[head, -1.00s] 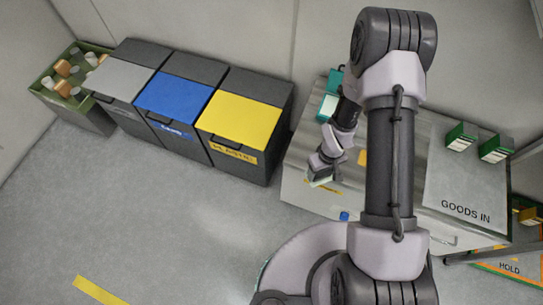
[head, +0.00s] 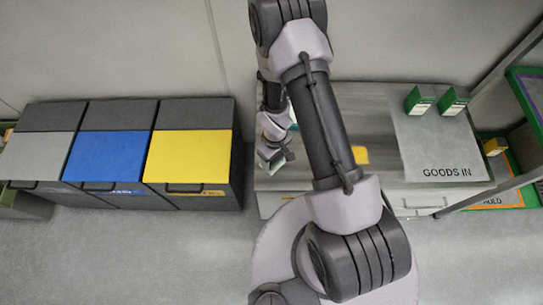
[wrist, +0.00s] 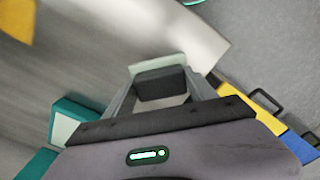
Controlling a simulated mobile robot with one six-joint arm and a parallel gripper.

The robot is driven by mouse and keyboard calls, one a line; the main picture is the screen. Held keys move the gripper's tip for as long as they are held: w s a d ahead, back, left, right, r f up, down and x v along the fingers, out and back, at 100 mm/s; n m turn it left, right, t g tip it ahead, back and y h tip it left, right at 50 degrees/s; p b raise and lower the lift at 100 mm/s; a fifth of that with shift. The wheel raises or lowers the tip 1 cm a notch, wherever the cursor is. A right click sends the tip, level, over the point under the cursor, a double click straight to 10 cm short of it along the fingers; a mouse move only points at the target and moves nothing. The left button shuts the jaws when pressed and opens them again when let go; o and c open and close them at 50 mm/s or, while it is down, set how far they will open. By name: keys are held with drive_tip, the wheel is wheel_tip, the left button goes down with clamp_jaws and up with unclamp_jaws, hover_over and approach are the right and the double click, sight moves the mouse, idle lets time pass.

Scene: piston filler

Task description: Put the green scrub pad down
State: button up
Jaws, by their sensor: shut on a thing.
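My gripper (head: 274,160) hangs over the left end of the metal worktop (head: 375,125) in the head view. In the wrist view my gripper (wrist: 163,86) is shut on a pad with a pale green outer face (wrist: 158,62) and a dark block behind it, which I take for the green scrub pad. The pad is small and mostly hidden by the gripper in the head view. Its gap above the worktop cannot be told.
Grey (head: 42,158), blue (head: 108,157) and yellow-lidded (head: 188,158) bins stand left. A yellow item (head: 360,154) lies on the worktop. A teal box (wrist: 75,122) is close to my gripper.

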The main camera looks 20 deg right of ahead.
drive_tip(key=shift+f, duration=0.1)
drive_tip(key=o, duration=1.6)
drive_tip(key=w+r+m+t+p, duration=0.15)
drive_tip(key=r+p, duration=0.45)
drive_tip(key=r, duration=1.3)
drive_tip(key=w+r+m+t+p, duration=0.1)
drive_tip(key=w+r+m+p, duration=0.35)
drive_tip(key=r, duration=1.55)
drive_tip(key=s+a+r+m+t+y+p, duration=0.1)
drive_tip(key=s+a+r+m+t+y, duration=0.1)
drive_tip(key=s+r, duration=1.6)
drive_tip(key=shift+s+a+r+m+t+p, duration=0.35)
drive_tip(key=shift+a+m+t, duration=0.3)
drive_tip(key=shift+a+m, duration=0.3)
